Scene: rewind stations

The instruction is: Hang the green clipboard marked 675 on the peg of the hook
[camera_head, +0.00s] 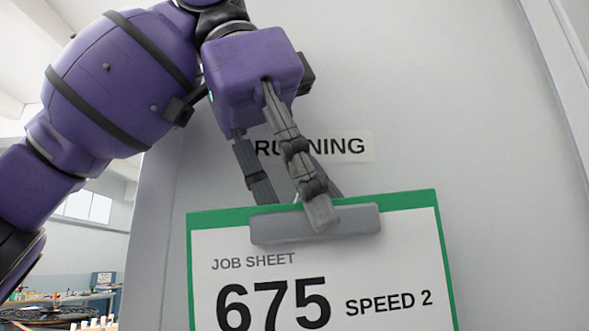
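The green clipboard (439,230) marked 675 hangs upright at the lower middle, with a white job sheet reading "SPEED 2". Its lower part is cut off by the picture edge. A grey clip (358,222) sits along its top. My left gripper (292,205) comes down from above at the clip. One finger lies in front of the clip and the other passes behind the board's top edge, so it appears shut on the clipboard. No hook or peg can be made out; the gripper and clipboard cover part of the panel. My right gripper is not in view.
A grey panel (490,160) stands behind the clipboard, with a "RUNNING" label (345,146) partly covered by my gripper. The panel is bare to the right. At the far lower left, a cluttered work surface (60,312) lies in the background.

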